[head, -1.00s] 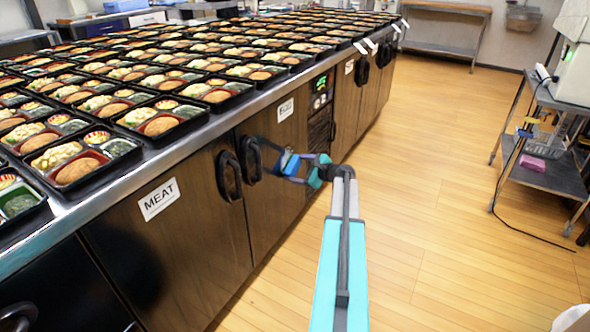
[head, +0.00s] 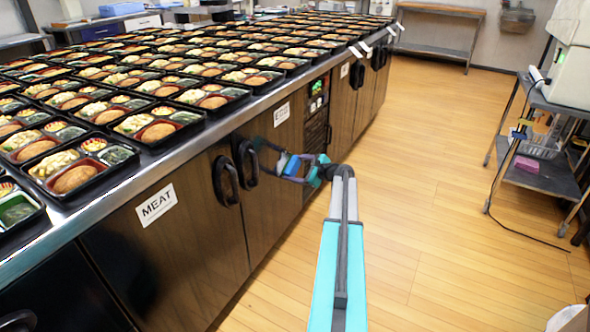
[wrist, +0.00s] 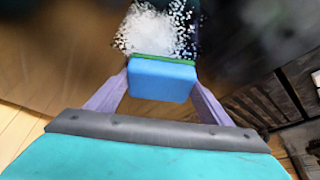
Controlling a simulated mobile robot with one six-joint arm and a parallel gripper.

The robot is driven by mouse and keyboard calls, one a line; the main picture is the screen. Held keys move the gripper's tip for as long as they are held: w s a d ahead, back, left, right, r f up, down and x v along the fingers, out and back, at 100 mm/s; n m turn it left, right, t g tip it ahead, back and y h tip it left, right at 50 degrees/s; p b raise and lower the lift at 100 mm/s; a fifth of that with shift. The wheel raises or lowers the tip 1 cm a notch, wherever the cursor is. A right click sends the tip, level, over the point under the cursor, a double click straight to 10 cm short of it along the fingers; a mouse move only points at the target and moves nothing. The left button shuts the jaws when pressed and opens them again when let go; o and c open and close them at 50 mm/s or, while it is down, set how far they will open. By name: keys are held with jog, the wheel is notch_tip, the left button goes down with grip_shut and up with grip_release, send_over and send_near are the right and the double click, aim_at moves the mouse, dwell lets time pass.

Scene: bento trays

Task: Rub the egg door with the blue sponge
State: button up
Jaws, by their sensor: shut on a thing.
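The egg door (head: 268,190) is a dark wood cabinet door with a white label (head: 282,114) that reads like EGG and a black handle (head: 246,162) at its left edge. My gripper (head: 288,166) is in front of this door, right of the handle. It is shut on the blue sponge (head: 293,165). In the wrist view the sponge (wrist: 162,80) sits between both fingers, with a green layer on its far side. White speckled foam (wrist: 155,30) shows just beyond the sponge, against the blurred brown door. I cannot tell whether the sponge touches the door.
The MEAT door (head: 165,250) is to the left, with its own handle (head: 225,180). A control panel (head: 318,100) is right of the egg door. Many bento trays cover the steel counter (head: 120,185). The wooden floor (head: 440,180) is open, with a cart (head: 545,175) at right.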

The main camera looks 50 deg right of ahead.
aim_at(298, 159)
jog(key=shift+w+d+p, duration=0.15)
jog(key=shift+d+p, duration=0.05)
jog(key=shift+d, duration=0.4)
jog(key=shift+w+d+p, duration=0.15)
jog(key=shift+d, duration=0.45)
jog(key=shift+r, duration=0.1)
jog(key=shift+w+a+r+p, duration=0.1)
jog(key=shift+w+r+p, duration=0.05)
jog(key=shift+r+p, duration=1.2)
jog(key=shift+r, duration=0.15)
jog(key=shift+a, duration=0.15)
jog(key=shift+s+a, duration=0.2)
jog(key=shift+a, duration=0.55)
jog(key=shift+s+a, duration=0.2)
jog(key=shift+a, duration=0.5)
jog(key=shift+s+a, duration=0.1)
jog(key=shift+a, duration=0.15)
jog(key=shift+s+a+p, duration=0.2)
jog(key=shift+s+a, duration=0.1)
jog(key=shift+a, duration=0.5)
jog(key=shift+s+a+p, duration=0.2)
jog(key=shift+s+a, duration=0.1)
jog(key=shift+a, duration=0.45)
